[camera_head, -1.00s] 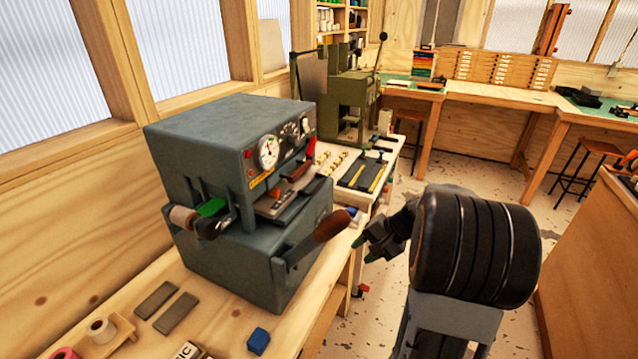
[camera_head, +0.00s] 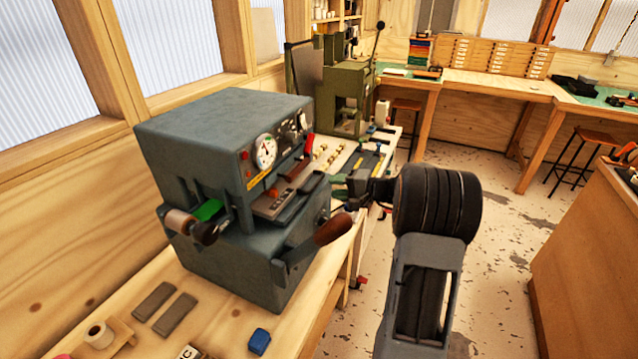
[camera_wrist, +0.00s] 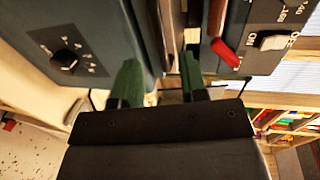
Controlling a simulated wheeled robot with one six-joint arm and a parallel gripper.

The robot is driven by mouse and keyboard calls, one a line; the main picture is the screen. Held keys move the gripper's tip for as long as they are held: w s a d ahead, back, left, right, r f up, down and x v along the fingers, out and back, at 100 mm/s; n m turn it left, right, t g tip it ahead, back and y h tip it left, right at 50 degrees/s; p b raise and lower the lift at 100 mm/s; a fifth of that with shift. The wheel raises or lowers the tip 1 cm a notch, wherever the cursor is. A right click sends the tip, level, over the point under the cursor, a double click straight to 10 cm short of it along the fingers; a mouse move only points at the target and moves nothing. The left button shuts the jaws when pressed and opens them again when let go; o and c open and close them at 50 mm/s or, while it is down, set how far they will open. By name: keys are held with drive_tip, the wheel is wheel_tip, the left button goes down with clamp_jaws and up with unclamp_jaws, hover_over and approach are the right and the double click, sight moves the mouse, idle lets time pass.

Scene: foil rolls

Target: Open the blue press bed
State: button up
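The blue-grey press (camera_head: 222,125) stands on the wooden bench at left in the head view, with a round gauge on its upper front. Its bed (camera_head: 268,207) is a flat tray in the slot between upper housing and lower body. A brown wooden handle (camera_head: 332,229) on a lever sticks out at the lower front. My gripper (camera_head: 340,188) is just right of the bed's far end, at the press front. In the wrist view, its green fingertips (camera_wrist: 160,75) are apart and point into the slot region. Whether they touch the bed cannot be told.
A red-handled lever (camera_wrist: 226,53) and a white switch (camera_wrist: 272,42) are close to the fingers. A dial knob (camera_wrist: 64,60) is on the other side. A blue block (camera_head: 259,341) and grey bars lie on the bench. A green press (camera_head: 345,98) stands behind.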

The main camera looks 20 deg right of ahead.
sight(317, 185)
drive_tip(key=shift+p+x, duration=0.55)
drive_tip(key=shift+x, duration=2.3)
clamp_jaws()
drive_tip(key=shift+a, duration=0.15)
